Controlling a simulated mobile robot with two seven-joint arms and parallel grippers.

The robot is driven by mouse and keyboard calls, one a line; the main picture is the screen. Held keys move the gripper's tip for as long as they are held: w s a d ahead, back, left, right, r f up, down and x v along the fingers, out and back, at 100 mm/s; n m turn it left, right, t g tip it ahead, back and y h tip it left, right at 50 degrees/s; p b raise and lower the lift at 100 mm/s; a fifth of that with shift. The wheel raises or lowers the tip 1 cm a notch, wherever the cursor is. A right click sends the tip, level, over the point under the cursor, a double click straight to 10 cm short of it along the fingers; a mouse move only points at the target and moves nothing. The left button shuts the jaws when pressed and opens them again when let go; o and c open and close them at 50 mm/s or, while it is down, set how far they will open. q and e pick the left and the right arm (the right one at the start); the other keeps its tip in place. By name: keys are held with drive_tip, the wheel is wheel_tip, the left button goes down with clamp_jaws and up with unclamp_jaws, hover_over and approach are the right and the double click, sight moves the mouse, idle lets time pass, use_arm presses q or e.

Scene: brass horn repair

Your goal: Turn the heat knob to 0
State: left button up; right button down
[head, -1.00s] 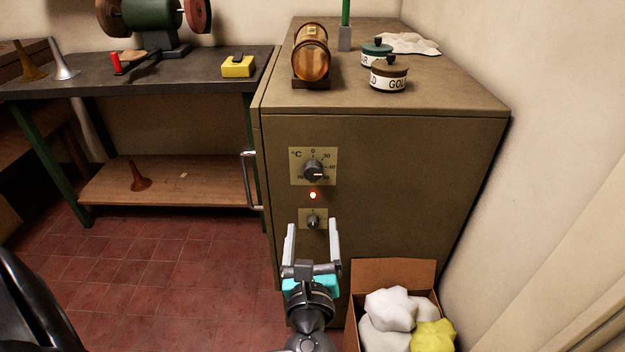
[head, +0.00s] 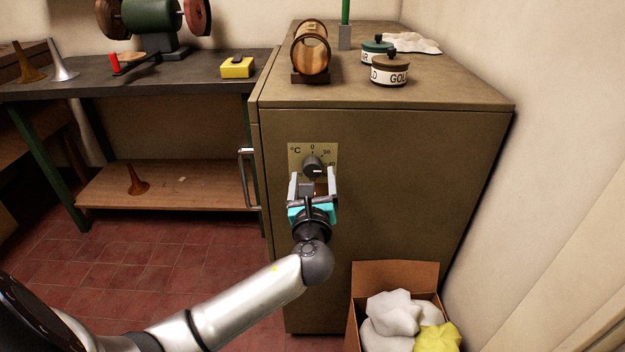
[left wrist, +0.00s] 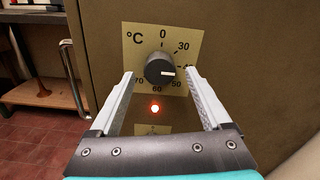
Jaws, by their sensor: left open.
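The heat knob (head: 313,167) is a dark round knob on a yellow °C dial plate (head: 297,152) on the front of the olive cabinet. In the left wrist view the knob (left wrist: 160,69) has a white pointer line aimed right, near the 40 mark; the 0 mark is at the top. My left gripper (head: 314,178) is open, just below the knob in the head view. Its fingers point at the plate, and in the left wrist view the knob shows between and beyond the fingertips. I see no contact. My right gripper is not in view.
A red light (left wrist: 155,108) glows below the knob. The lower small dial is mostly hidden behind my gripper. A cabinet handle (head: 246,178) stands out at the left. A cardboard box (head: 394,275) with cloths is at the lower right. Tins (head: 390,72) and a wooden barrel-like object (head: 310,47) stand on top.

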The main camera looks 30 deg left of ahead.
use_arm(q)
drive_tip(key=shift+w+a, duration=0.3)
drive_tip(key=shift+w, duration=0.2)
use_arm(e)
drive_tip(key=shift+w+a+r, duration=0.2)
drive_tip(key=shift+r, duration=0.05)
use_arm(q)
drive_tip(key=shift+c, duration=0.2)
clamp_jaws()
